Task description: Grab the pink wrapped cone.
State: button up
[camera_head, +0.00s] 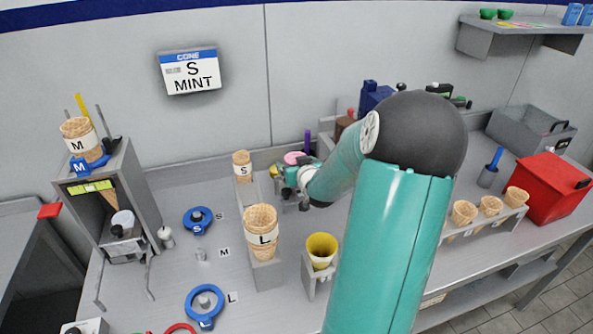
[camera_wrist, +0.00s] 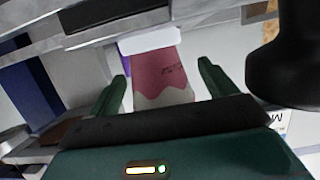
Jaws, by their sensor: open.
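The pink wrapped cone (camera_wrist: 163,78) is in the middle of the wrist view, with a pink upper part, a wavy pale lower part and small dark print. A white band or ring lies across its far end. In the camera_head view only a pink top (camera_head: 294,158) shows behind my gripper (camera_head: 287,180). My gripper is open in the wrist view (camera_wrist: 162,80). Its two green fingers stand on either side of the cone, with gaps visible. The cone's near end is hidden behind the dark gripper body.
An L-marked cone (camera_head: 261,228) and an S-marked cone (camera_head: 242,166) stand on a rack left of my gripper. A yellow-lined cone (camera_head: 322,248) stands in front. Blue rings (camera_head: 205,302) lie on the counter. A sign (camera_head: 189,71) reads "CONE S MINT".

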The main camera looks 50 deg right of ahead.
jog(key=shift+c, duration=0.4)
jog(key=c, duration=0.7)
